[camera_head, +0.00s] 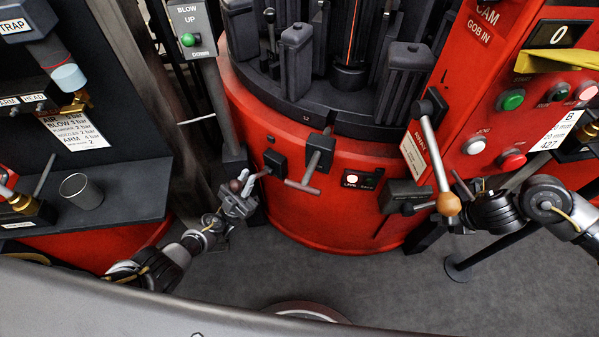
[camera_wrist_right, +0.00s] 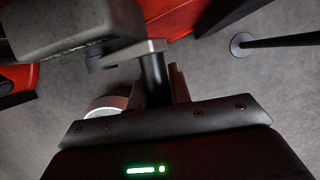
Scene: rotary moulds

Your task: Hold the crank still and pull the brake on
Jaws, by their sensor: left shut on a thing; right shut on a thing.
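The crank (camera_head: 421,207) sticks out to the right from a dark grey box low on the red drum. In the right wrist view, its flat grey arm (camera_wrist_right: 137,52) carries a dark upright handle (camera_wrist_right: 155,80). My right gripper (camera_head: 461,206) is shut on that handle; a wooden knob partly hides it in the head view. The brake looks to be the short lever (camera_head: 258,176) with a brown knob (camera_head: 236,186), reaching left from a black box on the drum. My left gripper (camera_head: 241,190) is shut on this lever near the knob.
A long lever with a wooden knob (camera_head: 447,204) hangs from the red panel, in front of my right gripper. A T-shaped handle (camera_head: 302,187) stands right of the brown-knobbed lever. The grey floor (camera_head: 350,282) is mostly clear.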

